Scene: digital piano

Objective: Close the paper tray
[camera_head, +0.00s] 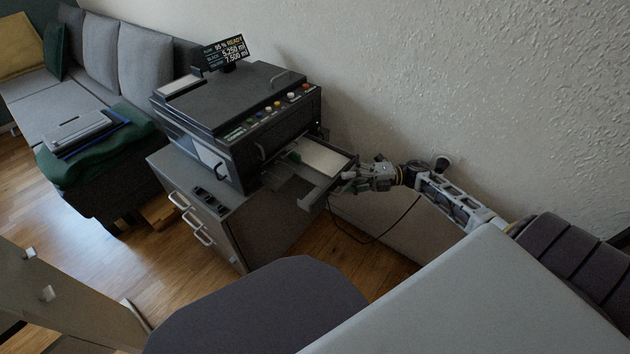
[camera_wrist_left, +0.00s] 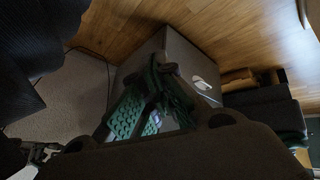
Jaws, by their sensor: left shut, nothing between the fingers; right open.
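The dark printer (camera_head: 240,115) stands on a grey cabinet. Its paper tray (camera_head: 308,196) is pulled out from the front right side, with white paper (camera_head: 318,155) lying in it. My right gripper (camera_head: 352,184) is open at the tray's outer end, its fingers close to the tray front. I cannot tell whether they touch it. My left gripper (camera_wrist_left: 158,78), with green finger pads, is shut and empty in the left wrist view. It does not show in the head view.
The cabinet (camera_head: 225,225) has handles on its front and small dark items on top. A sofa (camera_head: 100,70) with a green cloth stands at the left. A textured wall runs behind the printer and my right arm. A dark cable hangs below my right gripper.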

